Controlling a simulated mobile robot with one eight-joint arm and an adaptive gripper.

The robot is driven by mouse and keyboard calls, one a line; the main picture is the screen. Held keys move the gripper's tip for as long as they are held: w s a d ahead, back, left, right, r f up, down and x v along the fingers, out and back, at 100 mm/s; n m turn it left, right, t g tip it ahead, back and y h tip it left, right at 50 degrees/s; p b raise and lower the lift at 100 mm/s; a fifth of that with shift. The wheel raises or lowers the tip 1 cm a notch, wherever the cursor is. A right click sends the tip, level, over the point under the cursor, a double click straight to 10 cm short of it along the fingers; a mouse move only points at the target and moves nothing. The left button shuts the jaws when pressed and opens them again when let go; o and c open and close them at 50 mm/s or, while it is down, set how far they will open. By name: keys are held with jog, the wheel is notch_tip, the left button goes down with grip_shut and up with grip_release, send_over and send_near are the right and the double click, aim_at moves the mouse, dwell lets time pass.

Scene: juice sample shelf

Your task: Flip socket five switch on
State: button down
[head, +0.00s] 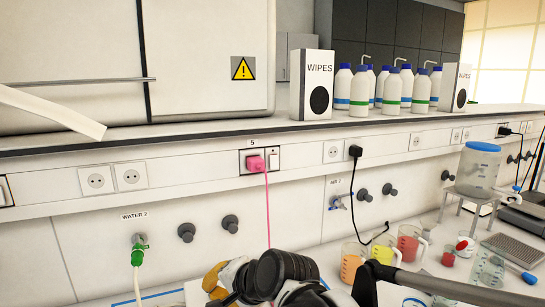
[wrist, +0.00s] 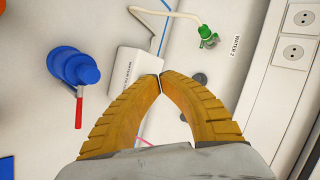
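The socket labelled 5 (head: 245,168) is on the wall rail in the middle of the head view. A pink plug (head: 255,163) sits in it, with a pink cord hanging down. Its small white switch (head: 273,158) is just right of the plug; its position is too small to tell. My gripper (head: 214,278) is low in the head view, below the socket and apart from it, partly hidden by my arm. In the wrist view, the gripper's yellow fingers (wrist: 160,77) meet at the tips with nothing between them. The socket and switch are not in the wrist view.
A shelf (head: 350,122) with wipes boxes and several bottles overhangs the rail. A black plug (head: 355,151) is to the right. Below are the green water tap (head: 138,250), dark knobs and beakers (head: 409,243). The wrist view shows a blue object (wrist: 75,68) and a white box (wrist: 133,72).

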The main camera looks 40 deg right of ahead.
aim_at(274, 162)
jog(key=w+d+r+m+t+h+p, duration=0.1)
jog(key=d+r+m+h+p, duration=0.1)
jog(key=d+r+m, duration=0.3)
jog(key=w+d+r+m+t+h+p, duration=0.1)
jog(key=d+r+m+t+h+p, duration=0.1)
jog(key=d+r+m, duration=0.4)
jog(key=w+d+r+m+t+h+p, duration=0.1)
jog(key=d+r+m+p, duration=0.3)
jog(key=d+m, duration=1)
jog(key=shift+w+d+r+t+h, duration=0.25)
jog(key=shift+d+r+t+h, duration=0.45)
jog(key=shift+d, duration=0.5)
jog(key=shift+w, duration=0.1)
jog(key=b+x, duration=0.2)
jog(key=x, duration=1.2)
